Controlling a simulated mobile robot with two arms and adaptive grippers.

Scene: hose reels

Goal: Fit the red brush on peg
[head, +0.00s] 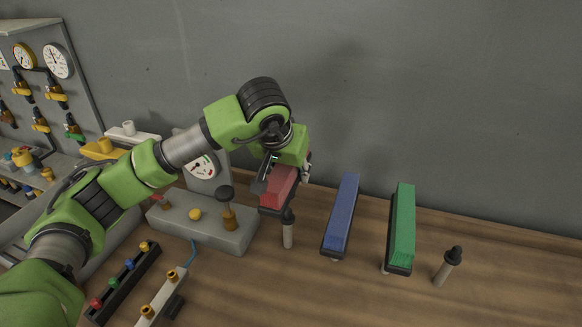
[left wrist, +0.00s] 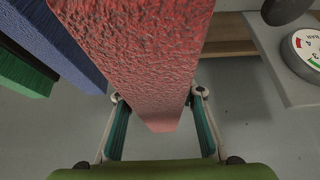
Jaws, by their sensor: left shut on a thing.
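My left gripper (head: 284,168) is shut on the red brush (head: 277,188), a block with a dark base. In the left wrist view the red brush (left wrist: 140,60) lies between the two teal finger pads (left wrist: 158,96). The brush is at the top of a grey peg with a black tip (head: 288,233). I cannot tell whether the brush touches that peg. Another black-tipped peg (head: 447,266) stands bare at the far right. My right gripper is not in view.
A blue brush (head: 342,214) and a green brush (head: 403,226) stand tilted right of the red one. A grey box (head: 205,222) with a yellow button and a gauge (head: 203,166) is close on the left. The wooden table's front right is clear.

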